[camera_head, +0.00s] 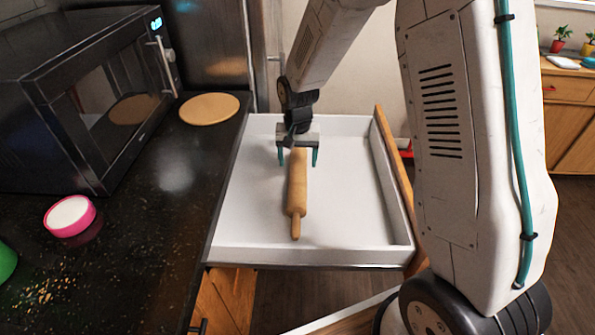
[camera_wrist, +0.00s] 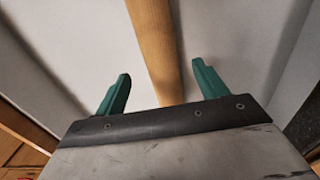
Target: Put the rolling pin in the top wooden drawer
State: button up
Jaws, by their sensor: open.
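The wooden rolling pin (camera_head: 297,190) is in the white-lined open drawer (camera_head: 355,215), left of the drawer's middle, in the head view. My gripper (camera_head: 297,158) is over the pin's far end, its teal fingers open on either side of it. In the wrist view the pin (camera_wrist: 156,45) runs up and away between the two spread fingers (camera_wrist: 158,90), which stand apart from it. The pin's far end is hidden by my gripper. I cannot tell whether the pin rests on the drawer floor.
A black microwave (camera_head: 85,95) stands on the dark counter (camera_head: 150,220) left of the drawer. A round wooden board (camera_head: 209,108) and a pink-rimmed white dish (camera_head: 70,215) are on the counter. The drawer's right half is empty. Another wooden cabinet (camera_head: 570,110) is at the far right.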

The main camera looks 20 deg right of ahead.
aim_at(298, 172)
jog(key=s+d+r+n, duration=0.1)
jog(key=s+r, duration=0.6)
jog(key=r, duration=0.3)
jog(key=s+d+r+n, duration=0.1)
jog(key=s+r, duration=0.5)
jog(key=r, duration=0.3)
jog(key=s+r+n, duration=0.1)
jog(key=s+r, duration=0.1)
jog(key=s, duration=0.7)
jog(key=s+d+r+n+t, duration=0.1)
jog(key=s+r, duration=0.1)
jog(key=s, duration=0.8)
jog(key=shift+d+r, duration=0.2)
jog(key=shift+r, duration=0.2)
